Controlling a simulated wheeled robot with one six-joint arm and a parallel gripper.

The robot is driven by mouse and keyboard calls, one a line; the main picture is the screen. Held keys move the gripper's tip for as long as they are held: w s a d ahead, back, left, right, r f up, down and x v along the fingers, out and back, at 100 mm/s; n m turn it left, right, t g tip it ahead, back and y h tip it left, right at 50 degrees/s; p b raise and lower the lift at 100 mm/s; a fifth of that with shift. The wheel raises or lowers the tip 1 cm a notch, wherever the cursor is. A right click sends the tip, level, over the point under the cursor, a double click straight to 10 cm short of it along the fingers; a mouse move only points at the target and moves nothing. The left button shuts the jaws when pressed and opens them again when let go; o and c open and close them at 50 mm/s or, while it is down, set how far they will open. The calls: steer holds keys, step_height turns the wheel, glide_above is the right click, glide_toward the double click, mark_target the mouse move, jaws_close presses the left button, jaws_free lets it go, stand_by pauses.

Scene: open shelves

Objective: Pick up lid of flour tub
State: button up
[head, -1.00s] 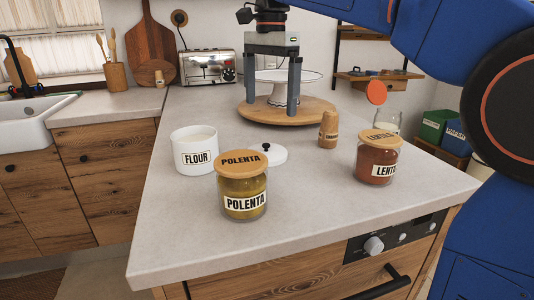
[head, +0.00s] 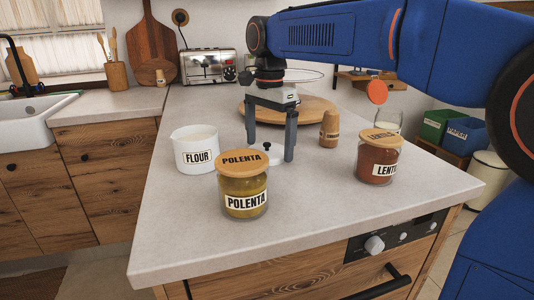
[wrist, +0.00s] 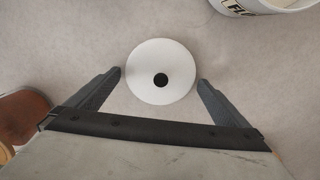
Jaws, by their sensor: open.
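The white flour tub (head: 196,157) stands without its lid on the counter, left of the polenta jar, and part of it shows at the top right of the wrist view (wrist: 262,8). Its round white lid (head: 262,156) with a black knob lies flat on the counter behind the polenta jar; the jar and a gripper finger partly hide it. In the wrist view the whole lid (wrist: 161,85) shows from above. My gripper (head: 270,150) is open over the lid, one finger to each side. In the wrist view its fingertips (wrist: 160,76) flank the lid without visibly touching it.
The polenta jar (head: 243,190) stands close in front of the lid. A wooden shaker (head: 329,129) and the lentils jar (head: 378,160) stand to the right. A round wooden board (head: 318,109) with a cake stand lies behind. The counter's front left is clear.

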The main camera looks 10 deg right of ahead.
steer(key=shift+f, duration=0.25)
steer(key=c, duration=0.9)
steer(key=shift+r, duration=0.1)
